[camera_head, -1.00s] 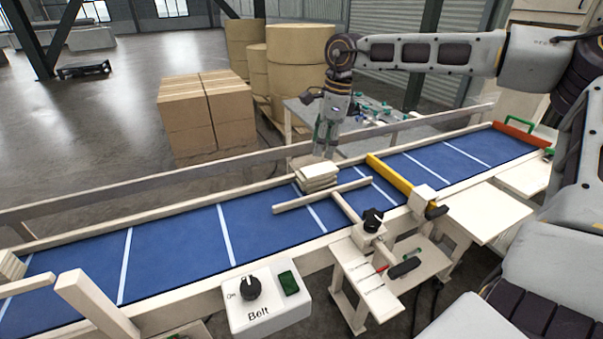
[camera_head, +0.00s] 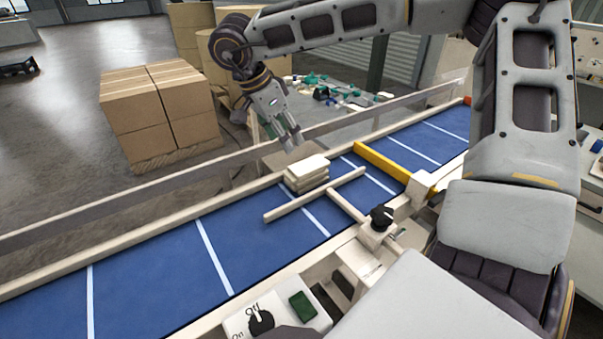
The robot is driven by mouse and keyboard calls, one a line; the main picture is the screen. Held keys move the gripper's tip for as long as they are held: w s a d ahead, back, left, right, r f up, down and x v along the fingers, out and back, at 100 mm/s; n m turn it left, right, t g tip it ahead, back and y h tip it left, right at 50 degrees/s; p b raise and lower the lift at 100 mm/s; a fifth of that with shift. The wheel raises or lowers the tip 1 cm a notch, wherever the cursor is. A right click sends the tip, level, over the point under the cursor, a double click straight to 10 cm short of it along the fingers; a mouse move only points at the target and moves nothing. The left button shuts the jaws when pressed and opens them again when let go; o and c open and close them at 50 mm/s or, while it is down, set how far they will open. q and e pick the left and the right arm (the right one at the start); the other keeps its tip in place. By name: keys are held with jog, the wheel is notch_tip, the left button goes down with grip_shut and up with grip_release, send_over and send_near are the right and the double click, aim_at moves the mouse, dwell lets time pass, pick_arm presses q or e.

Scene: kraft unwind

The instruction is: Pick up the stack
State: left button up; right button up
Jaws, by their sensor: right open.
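The stack (camera_head: 306,175) is a small pile of several flat, cream-coloured pieces. It sits on the blue belt (camera_head: 160,263) near its far rail, just behind a T-shaped wooden pusher bar (camera_head: 315,195). My right gripper (camera_head: 291,143) is open and empty. It hangs above and slightly behind the stack, up and to the left of it, with its fingers pointing down and apart from the stack. My left gripper does not show.
A yellow bar (camera_head: 382,162) crosses the belt right of the stack. A belt control box (camera_head: 275,312) with a knob and green button stands in front. Cardboard boxes (camera_head: 160,115) and a table with small parts (camera_head: 335,92) stand behind the belt.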

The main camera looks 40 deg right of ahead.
aim_at(301, 167)
jog(key=x, duration=0.8)
jog(key=shift+s+d+f+p, duration=0.1)
jog(key=shift+f+p, duration=0.15)
jog(key=shift+p, duration=0.05)
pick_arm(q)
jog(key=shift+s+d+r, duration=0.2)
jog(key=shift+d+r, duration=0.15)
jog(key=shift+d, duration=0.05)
pick_arm(e)
jog(key=shift+f, duration=0.1)
jog(key=shift+p+x, duration=0.5)
jog(key=shift+x, duration=2.05)
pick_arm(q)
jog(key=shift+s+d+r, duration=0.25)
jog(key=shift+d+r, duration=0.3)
pick_arm(e)
jog(key=shift+c, duration=0.2)
